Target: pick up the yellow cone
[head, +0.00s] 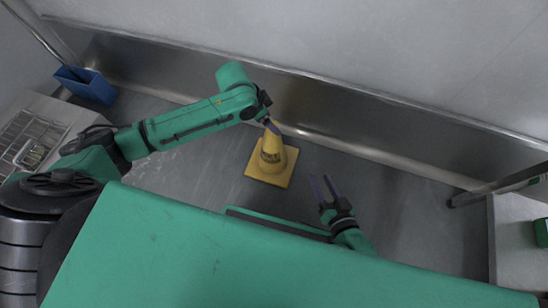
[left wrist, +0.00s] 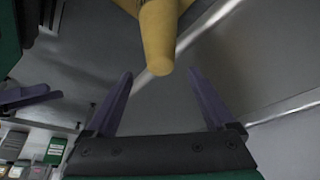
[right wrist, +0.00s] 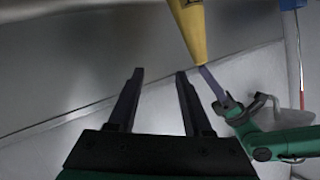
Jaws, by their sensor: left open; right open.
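The yellow cone (head: 271,159) stands on its square base on the grey surface in the head view. Its tip shows at the top of the left wrist view (left wrist: 158,40) and its narrow end in the right wrist view (right wrist: 190,35). My left gripper (head: 273,127) is right by the cone's top in the head view; its two purple fingers (left wrist: 160,85) are apart with nothing between them. I cannot tell whether a finger touches the cone. My right gripper (head: 326,186) is open and empty, to the right of the cone and apart from it.
A long metal wall or edge (head: 330,105) runs behind the cone. A blue bin (head: 92,88) stands at the far left, near a wire rack (head: 25,135). A metal post (head: 495,187) is at the right. The grey surface right of the cone (head: 420,225) is clear.

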